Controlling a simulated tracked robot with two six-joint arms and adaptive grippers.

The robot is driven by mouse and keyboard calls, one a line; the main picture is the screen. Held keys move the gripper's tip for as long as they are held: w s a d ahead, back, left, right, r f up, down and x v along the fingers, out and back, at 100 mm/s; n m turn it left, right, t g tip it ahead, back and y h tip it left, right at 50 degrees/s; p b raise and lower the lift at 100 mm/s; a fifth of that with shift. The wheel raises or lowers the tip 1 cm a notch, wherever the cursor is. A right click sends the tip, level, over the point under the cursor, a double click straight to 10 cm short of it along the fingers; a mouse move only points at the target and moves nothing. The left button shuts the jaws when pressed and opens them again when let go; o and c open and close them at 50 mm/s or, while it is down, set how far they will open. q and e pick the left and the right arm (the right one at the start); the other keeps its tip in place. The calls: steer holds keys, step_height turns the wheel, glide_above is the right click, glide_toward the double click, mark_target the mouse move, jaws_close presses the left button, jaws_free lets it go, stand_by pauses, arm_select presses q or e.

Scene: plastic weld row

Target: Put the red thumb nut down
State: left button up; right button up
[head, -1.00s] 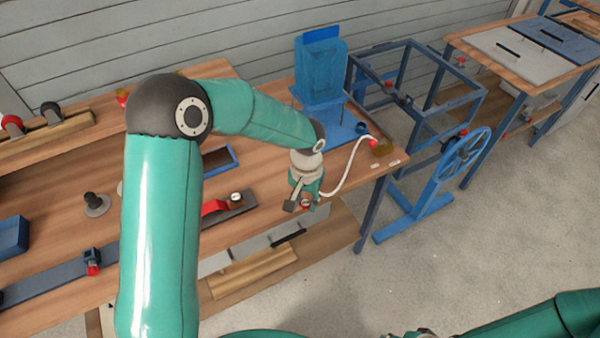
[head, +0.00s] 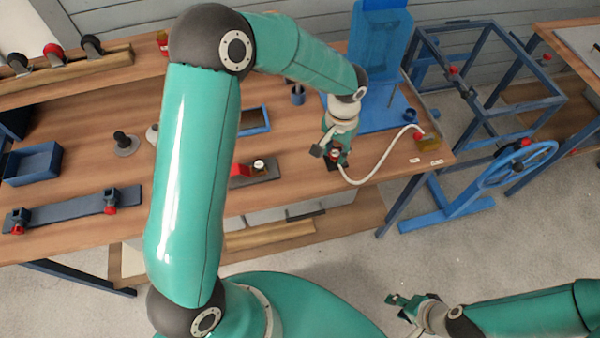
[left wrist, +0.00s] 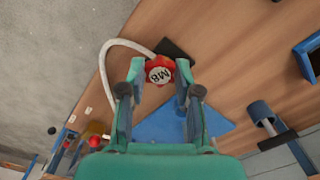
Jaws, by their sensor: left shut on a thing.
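The red thumb nut (left wrist: 159,72), with a white face marked M8, sits between the fingertips of my left gripper (left wrist: 157,75) in the left wrist view. The fingers are shut on it. In the head view my left gripper (head: 333,157) points down over the wooden bench (head: 300,176) near its front edge, and the nut is mostly hidden there. I cannot tell whether the nut touches the bench. My right gripper (head: 398,301) is low in the head view, away from the bench; its fingers are too small to read.
A white hose (head: 375,175) curves beside my left gripper. A blue plate (head: 390,115) lies behind it. A dark strip with a gauge (head: 262,168) lies to its left, near a blue tray (head: 258,121). A blue handwheel (head: 515,166) stands right of the bench.

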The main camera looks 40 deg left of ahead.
arm_select(q)
steer(key=s+a+r+m+b, duration=0.1)
steer(key=a+r+m+b, duration=0.3)
steer(key=r+m, duration=0.2)
step_height(320, 180, up, 6)
steer(key=m+b, duration=0.4)
steer(key=m, duration=0.4)
glide_above(299, 174)
step_height(299, 174, down, 19)
steer(key=shift+f, duration=0.1)
steer(key=o, duration=1.1)
steer(key=shift+f, duration=0.1)
